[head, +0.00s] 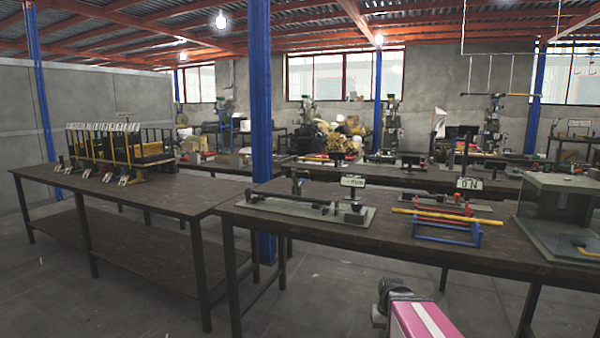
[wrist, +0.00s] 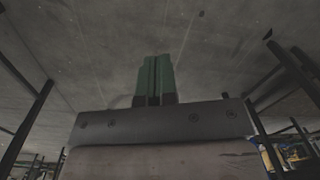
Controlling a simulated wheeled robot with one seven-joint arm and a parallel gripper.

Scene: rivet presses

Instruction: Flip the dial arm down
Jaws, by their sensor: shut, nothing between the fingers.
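My gripper (wrist: 155,65) shows in the wrist view as two green fingers pressed together, with nothing between them. It points over bare concrete floor and touches nothing that I can see. In the head view only a pink and white link of my arm shows at the bottom, in front of the right table. I cannot tell which part is the dial arm. A grey base plate with a long dark bar (head: 294,203) lies on the right table, with a small sign (head: 353,181) near its right end. A blue stand with a yellow rod (head: 440,220) is to its right.
The dark right table (head: 400,250) has a glass-sided box (head: 560,215) at its right end. The left table (head: 110,190) carries a rack with several tags (head: 115,150). A blue column (head: 261,100) stands between them. The floor (head: 140,290) in front is clear.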

